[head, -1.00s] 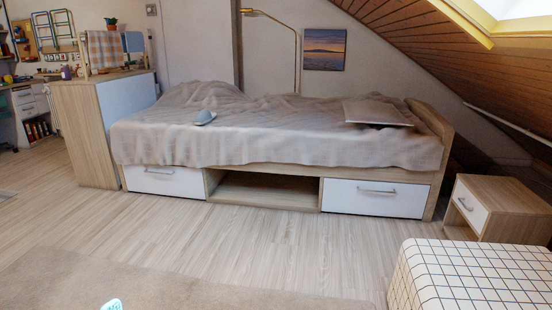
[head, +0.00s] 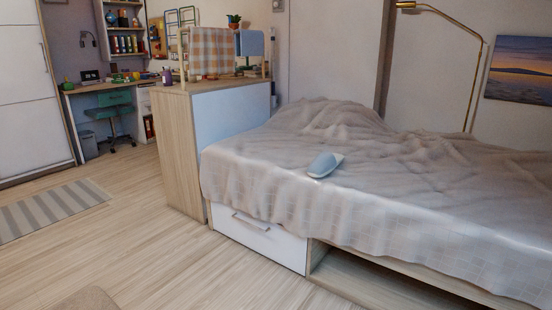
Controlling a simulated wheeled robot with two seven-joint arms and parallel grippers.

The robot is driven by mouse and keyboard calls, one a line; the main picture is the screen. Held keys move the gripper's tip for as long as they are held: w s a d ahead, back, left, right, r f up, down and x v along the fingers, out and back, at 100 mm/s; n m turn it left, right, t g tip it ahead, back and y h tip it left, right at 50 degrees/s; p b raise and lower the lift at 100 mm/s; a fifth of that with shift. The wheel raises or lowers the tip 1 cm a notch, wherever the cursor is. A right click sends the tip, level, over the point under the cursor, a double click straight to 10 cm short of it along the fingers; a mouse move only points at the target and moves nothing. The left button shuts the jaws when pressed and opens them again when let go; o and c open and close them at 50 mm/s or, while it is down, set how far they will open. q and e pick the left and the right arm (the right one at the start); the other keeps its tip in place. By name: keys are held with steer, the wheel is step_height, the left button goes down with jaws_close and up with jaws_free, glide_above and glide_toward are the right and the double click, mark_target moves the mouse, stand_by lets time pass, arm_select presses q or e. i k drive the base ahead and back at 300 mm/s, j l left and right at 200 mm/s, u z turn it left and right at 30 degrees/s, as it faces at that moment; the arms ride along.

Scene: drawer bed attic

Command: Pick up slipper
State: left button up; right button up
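A light blue-grey slipper (head: 323,165) lies on the rumpled beige blanket of the bed (head: 400,195), near the bed's front edge and toward its left end. Nothing touches the slipper but the blanket. Neither of my grippers shows in the head view, so I cannot see how they stand.
A wooden cabinet (head: 178,150) stands at the bed's left end. A white drawer (head: 258,238) is shut under the bed, beside an open shelf space. A gold lamp (head: 476,80) stands behind the bed.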

mark_target(325, 162)
steer(key=i+u, duration=0.5)
steer(key=i, duration=0.8)
steer(key=i+j+z, duration=0.25)
steer(key=i+z, duration=0.2)
steer(key=i+j+z, duration=0.85)
steer(key=i+j, duration=0.15)
